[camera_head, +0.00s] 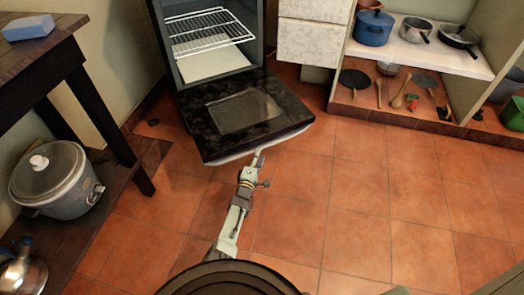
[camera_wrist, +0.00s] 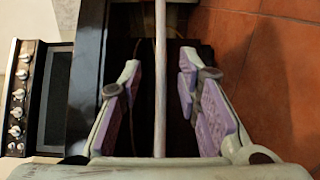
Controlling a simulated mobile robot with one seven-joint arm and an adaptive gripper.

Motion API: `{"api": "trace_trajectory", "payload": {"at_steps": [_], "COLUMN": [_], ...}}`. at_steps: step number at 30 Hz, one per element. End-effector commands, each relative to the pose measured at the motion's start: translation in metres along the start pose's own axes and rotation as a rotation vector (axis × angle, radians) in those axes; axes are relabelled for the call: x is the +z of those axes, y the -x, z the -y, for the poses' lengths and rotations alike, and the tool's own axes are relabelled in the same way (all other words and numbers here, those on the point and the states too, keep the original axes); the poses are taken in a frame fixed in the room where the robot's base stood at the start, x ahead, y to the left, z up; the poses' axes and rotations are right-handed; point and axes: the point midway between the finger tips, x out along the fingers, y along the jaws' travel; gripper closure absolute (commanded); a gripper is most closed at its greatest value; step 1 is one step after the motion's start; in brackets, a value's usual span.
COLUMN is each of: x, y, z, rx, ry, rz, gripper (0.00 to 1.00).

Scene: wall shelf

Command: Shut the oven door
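The oven (camera_head: 207,40) stands at the top of the head view, with its wire rack showing. Its dark door (camera_head: 245,112) with a glass window is folded down, wide open, sticking out over the floor. My gripper (camera_head: 258,160) is at the door's near edge, beneath or just in front of it. In the wrist view my gripper (camera_wrist: 160,88) is open. A pale bar, seemingly the door handle (camera_wrist: 160,60), runs between the two purple-padded fingers with gaps on both sides. Whether the bar is at fingertip depth is hard to tell.
The oven's knob panel (camera_wrist: 16,105) is at the left in the wrist view. A dark table (camera_head: 55,60) with a blue block (camera_head: 28,27) and a slow cooker (camera_head: 55,180) are at left. Shelves with pots (camera_head: 415,30) stand at right. The tiled floor (camera_head: 350,205) is clear.

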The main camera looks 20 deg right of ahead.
Motion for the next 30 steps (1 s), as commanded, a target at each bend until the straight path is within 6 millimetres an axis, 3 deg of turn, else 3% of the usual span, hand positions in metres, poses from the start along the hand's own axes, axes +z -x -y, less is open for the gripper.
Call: {"api": "trace_trajectory", "payload": {"at_steps": [6,12,24,30], "x": [0.002,0.001,0.0,0.0], "y": [-0.037,-0.056,-0.06,-0.06], "z": [0.005,0.003,-0.001,0.0], "rx": [0.003,0.001,0.0,0.0], "ry": [-0.001,-0.001,0.0,0.0], "rz": [0.004,0.001,0.0,0.0], "gripper": [0.69,0.69,0.7,0.83]}}
